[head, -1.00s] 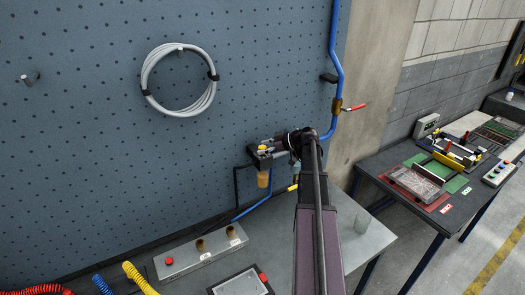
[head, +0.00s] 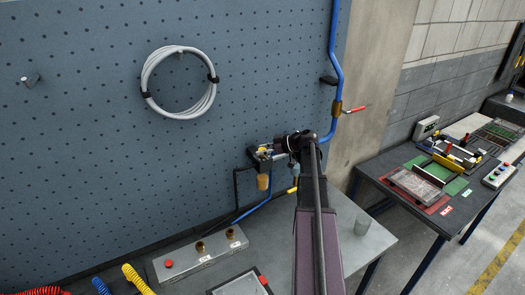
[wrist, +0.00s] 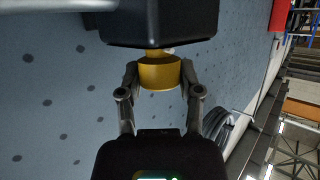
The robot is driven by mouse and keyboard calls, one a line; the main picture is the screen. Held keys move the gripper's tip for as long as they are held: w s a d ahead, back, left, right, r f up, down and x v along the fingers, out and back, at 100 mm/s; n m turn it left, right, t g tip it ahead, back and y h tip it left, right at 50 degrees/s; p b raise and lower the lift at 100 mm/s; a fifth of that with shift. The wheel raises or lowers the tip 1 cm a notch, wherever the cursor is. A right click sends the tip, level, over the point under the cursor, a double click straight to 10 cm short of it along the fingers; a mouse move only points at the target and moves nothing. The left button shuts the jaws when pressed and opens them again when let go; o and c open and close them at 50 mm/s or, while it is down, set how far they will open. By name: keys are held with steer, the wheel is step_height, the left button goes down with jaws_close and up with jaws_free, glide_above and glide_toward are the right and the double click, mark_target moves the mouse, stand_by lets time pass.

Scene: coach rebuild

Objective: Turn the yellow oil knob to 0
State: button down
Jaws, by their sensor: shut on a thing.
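The yellow oil knob (wrist: 158,74) sits under a dark housing in the wrist view. My gripper (wrist: 158,80) has one finger on each side of the knob and is shut on it. No scale or number on the knob is readable. In the head view, my gripper (head: 280,146) is at the unit on the pegboard, and my arm and wrist hide much of it. An amber bowl (head: 263,181) hangs below the unit.
A blue pipe with a red-handled valve (head: 355,107) runs up the wall just right of my wrist. A coiled grey hose (head: 180,82) hangs on the pegboard (head: 90,150).

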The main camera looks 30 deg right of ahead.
steer(key=shift+s+a+m+h, duration=0.1)
steer(key=shift+m+h, duration=0.2)
steer(key=shift+h, duration=0.1)
steer(key=m+t+h, duration=0.2)
steer(key=m+h, duration=0.2)
steer(key=shift+a+t, duration=0.1)
steer(key=shift+t, duration=0.3)
steer(key=m+h, duration=0.4)
steer(key=h, duration=0.1)
steer(key=shift+m+h, duration=0.3)
steer(key=shift+m, duration=0.1)
steer(key=shift+m+h, duration=0.4)
steer(key=shift+m+g+h, duration=0.4)
steer(key=shift+m+h, duration=1.3)
steer(key=shift+h, duration=0.4)
steer(key=shift+d+m+g+h, duration=0.2)
steer(key=shift+m+g+h, duration=1.4)
steer(key=shift+m+h, duration=0.55)
steer(key=shift+c, duration=1.3)
jaws_free()
